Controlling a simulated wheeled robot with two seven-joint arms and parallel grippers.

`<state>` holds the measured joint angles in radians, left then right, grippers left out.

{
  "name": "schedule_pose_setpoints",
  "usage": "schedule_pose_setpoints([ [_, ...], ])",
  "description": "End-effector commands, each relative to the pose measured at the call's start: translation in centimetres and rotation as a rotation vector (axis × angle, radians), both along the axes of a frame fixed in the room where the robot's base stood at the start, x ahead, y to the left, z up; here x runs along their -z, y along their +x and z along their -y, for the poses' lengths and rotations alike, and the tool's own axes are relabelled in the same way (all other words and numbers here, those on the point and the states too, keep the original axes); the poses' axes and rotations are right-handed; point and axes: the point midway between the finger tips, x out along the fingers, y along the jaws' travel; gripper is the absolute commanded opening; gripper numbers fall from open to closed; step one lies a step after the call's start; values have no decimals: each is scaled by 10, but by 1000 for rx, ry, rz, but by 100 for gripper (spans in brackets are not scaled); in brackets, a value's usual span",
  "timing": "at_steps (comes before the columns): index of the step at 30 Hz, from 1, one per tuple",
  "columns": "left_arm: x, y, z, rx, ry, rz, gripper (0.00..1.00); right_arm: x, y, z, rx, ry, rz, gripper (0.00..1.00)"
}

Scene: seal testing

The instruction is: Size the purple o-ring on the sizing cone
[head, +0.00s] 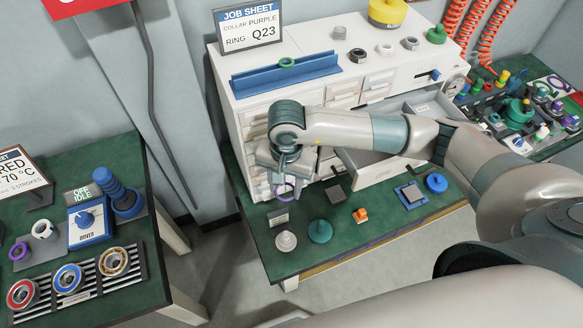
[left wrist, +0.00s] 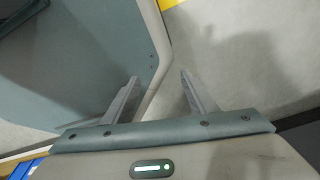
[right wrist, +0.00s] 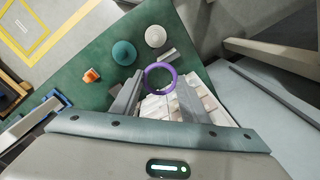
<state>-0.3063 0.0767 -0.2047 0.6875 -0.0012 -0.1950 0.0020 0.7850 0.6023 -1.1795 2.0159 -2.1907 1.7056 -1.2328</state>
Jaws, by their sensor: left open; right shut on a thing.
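The purple o-ring (right wrist: 160,64) is held at the fingertips of my right gripper (right wrist: 158,90), which is shut on it. In the head view the ring (head: 293,190) hangs below my right gripper (head: 283,172), above the green table's left part. A pale grey cone-shaped piece (head: 286,241) stands below it near the table's front edge, with a teal one (head: 320,231) to its right. A small sign (head: 278,217) stands behind the grey piece; its text is too small to read. The ring is apart from both pieces. My left gripper (left wrist: 160,92) is open and empty.
A white drawer cabinet (head: 240,120) with an open drawer (head: 385,172) stands behind. An orange piece (head: 360,215) and a blue round piece (head: 436,183) lie on the right of the green table (head: 335,255). A blue stepped post (head: 122,195) stands on the left table.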

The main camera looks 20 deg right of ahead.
Motion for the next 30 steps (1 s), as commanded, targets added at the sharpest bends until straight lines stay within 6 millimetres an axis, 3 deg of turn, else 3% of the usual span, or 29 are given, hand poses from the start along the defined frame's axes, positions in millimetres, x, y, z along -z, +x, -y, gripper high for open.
schedule_pose_setpoints([
  [6,-19,-18,-7,-2,12,-42,52,43,-20,-14,238,0,-14,20],
  [13,-28,-32,-13,-4,22,-74,52,77,-39,-18,411,-10,-14,20],
  [19,-29,-36,-14,-4,24,-84,52,88,-46,-19,466,-14,-12,20],
  [30,-29,-36,-14,-4,24,-84,52,90,-46,-19,469,-14,-11,20],
])
